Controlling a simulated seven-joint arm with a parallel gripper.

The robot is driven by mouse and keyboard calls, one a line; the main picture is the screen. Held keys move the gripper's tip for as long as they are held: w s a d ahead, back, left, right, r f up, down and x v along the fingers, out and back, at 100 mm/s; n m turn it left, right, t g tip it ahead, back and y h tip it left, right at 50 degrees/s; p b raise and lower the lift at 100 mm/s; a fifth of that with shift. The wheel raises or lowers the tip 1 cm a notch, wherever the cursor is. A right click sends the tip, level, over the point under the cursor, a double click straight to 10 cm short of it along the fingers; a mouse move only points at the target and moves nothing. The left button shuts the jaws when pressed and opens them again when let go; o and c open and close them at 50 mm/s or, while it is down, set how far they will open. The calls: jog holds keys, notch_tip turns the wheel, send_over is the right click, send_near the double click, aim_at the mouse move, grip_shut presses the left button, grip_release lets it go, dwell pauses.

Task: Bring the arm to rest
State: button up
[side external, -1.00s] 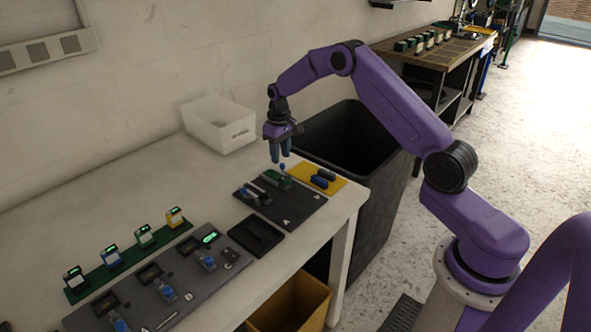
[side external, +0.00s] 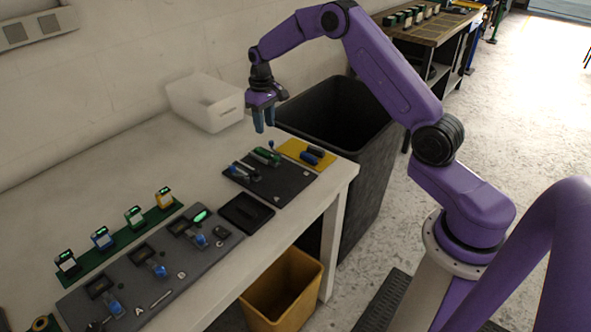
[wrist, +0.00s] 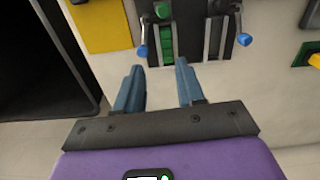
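My gripper (side external: 264,123) hangs above the back of the table, fingers pointing down. In the wrist view my gripper (wrist: 158,85) has its two blue fingers spread apart, with only pale table surface between them. A dark board (side external: 283,187) lies below and a little in front of it, carrying a green block (side external: 267,156) and blue-tipped levers. In the wrist view the green block (wrist: 167,40) sits between two blue-knobbed levers, beyond my fingertips. My gripper appears clear of all of these.
A white bin (side external: 205,103) stands behind my gripper. A yellow mat (side external: 292,148) with dark blue pieces lies near the table's right end, beside a large black bin (side external: 365,150). A black tray (side external: 246,212) and a grey station board (side external: 205,250) lie toward the front.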

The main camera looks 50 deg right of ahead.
jog(key=s+a+r+n, duration=0.3)
jog(key=s+a+r, duration=0.2)
jog(key=s+a, duration=0.4)
jog(key=s+a+r+n, duration=0.3)
jog(key=s+a+r, duration=0.2)
jog(key=s+a, duration=0.35)
jog(key=s+d+n, duration=0.3)
jog(key=s+n, duration=0.3)
jog(key=s, duration=2)
jog(key=shift+d+r, duration=0.2)
jog(key=shift+r, duration=0.2)
jog(key=shift+w, duration=0.1)
dwell(1.2)
